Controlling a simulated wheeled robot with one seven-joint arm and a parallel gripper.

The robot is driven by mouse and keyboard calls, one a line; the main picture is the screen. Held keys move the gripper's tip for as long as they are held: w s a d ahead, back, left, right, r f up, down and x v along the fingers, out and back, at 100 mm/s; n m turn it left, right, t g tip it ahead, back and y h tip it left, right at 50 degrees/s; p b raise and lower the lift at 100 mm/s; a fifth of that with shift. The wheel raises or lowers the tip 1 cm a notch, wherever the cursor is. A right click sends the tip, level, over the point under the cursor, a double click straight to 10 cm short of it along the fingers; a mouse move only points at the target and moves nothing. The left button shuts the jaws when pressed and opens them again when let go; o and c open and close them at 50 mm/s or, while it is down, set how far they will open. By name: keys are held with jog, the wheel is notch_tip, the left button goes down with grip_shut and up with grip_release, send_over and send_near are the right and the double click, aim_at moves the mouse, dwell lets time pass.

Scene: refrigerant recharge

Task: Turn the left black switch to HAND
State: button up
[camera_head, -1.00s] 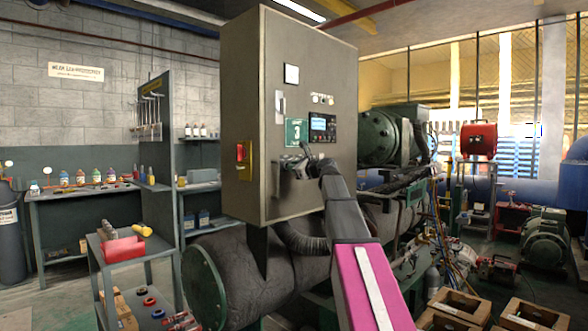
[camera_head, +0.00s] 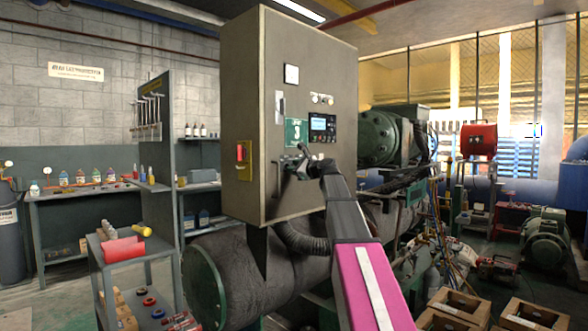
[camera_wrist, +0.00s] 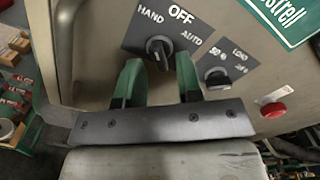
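The left black switch (camera_wrist: 158,48) is a round knob on a dark plate marked HAND, OFF and AUTO, in the upper middle of the wrist view. Its exact pointing direction is hard to read. My gripper (camera_wrist: 158,80) is open, its two green fingers apart on the near side of the knob, one toward each side. I cannot tell whether either finger touches it. In the head view, my gripper (camera_head: 298,165) is at the front of the grey control cabinet (camera_head: 258,80), and the switch is too small or hidden to make out.
A second black switch (camera_wrist: 216,78), marked LOAD, is close to the right finger. A red push button (camera_wrist: 273,108) is farther right. A green label plate (camera_wrist: 285,18) is above. The cabinet has a red and yellow switch (camera_head: 241,152) on its left side.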

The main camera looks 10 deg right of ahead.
jog(key=v, duration=0.8)
jog(key=shift+s, duration=0.25)
jog(key=shift+d+f, duration=0.1)
jog(key=shift+d, duration=0.05)
jog(key=s+a+f+n+g+h, duration=0.2)
jog(key=f+n, duration=0.1)
jog(key=f, duration=1)
jog(key=s+a+f+n+g+h, duration=0.1)
jog(key=s+a+f+n+g, duration=0.15)
jog(key=f, duration=1.05)
jog(key=s+a+f+n+g+h, duration=0.2)
jog(key=s+f+n+g, duration=0.15)
jog(key=f, duration=0.85)
jog(key=s+f+n+g+h, duration=0.2)
jog(key=s+f+n, duration=0.4)
jog(key=s+f, duration=0.4)
jog(key=s+f+n+g+h, duration=0.3)
jog(key=s+f, duration=0.8)
jog(key=f, duration=0.5)
jog(key=n+g, duration=0.1)
jog(key=n, duration=0.1)
jog(key=shift+s+d+n+g+h, duration=0.2)
jog(key=shift+d+n+g+h, duration=0.1)
jog(key=shift+d+n, duration=0.1)
jog(key=shift+f, duration=0.15)
